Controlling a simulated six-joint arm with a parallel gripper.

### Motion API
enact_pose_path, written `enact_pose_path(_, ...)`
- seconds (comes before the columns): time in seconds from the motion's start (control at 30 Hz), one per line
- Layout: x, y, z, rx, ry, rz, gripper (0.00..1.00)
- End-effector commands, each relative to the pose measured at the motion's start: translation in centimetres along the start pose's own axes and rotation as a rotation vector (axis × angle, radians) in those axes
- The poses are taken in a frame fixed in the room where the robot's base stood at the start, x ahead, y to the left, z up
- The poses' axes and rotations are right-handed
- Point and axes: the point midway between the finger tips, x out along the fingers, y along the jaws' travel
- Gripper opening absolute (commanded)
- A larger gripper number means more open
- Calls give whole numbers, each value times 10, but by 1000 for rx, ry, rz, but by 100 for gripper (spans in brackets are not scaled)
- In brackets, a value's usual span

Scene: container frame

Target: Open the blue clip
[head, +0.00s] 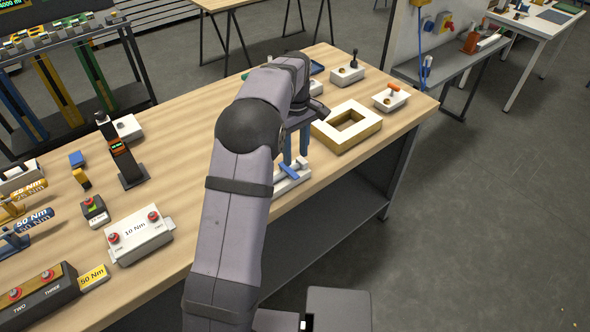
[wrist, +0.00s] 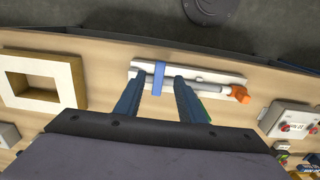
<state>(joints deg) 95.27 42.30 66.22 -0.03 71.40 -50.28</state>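The blue clip (wrist: 158,79) is a narrow blue bar lying across a grey rod with an orange end (wrist: 239,93) on a white base plate (wrist: 217,77). My gripper (wrist: 160,86) is open, with one dark blue finger on each side of the clip in the wrist view. I cannot tell whether either finger touches it. In the head view, the clip (head: 289,169) lies just below the fingertips of my gripper (head: 294,163), on the white base (head: 297,182) near the table's front edge. My arm hides part of the base there.
The wooden table (head: 190,109) holds a square white-and-tan frame (head: 369,132) close to the gripper. A white 10 Nm box (head: 140,236) with red buttons stands to the left. A dark upright tool (head: 121,155) stands behind it. Small white boxes (head: 391,99) stand at the far right.

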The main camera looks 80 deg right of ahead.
Motion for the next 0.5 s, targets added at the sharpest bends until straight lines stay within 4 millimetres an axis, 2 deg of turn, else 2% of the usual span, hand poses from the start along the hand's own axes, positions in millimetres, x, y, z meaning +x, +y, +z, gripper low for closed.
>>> enact_pose_path(0.5,56,-2,0,0,-2,-3,36)
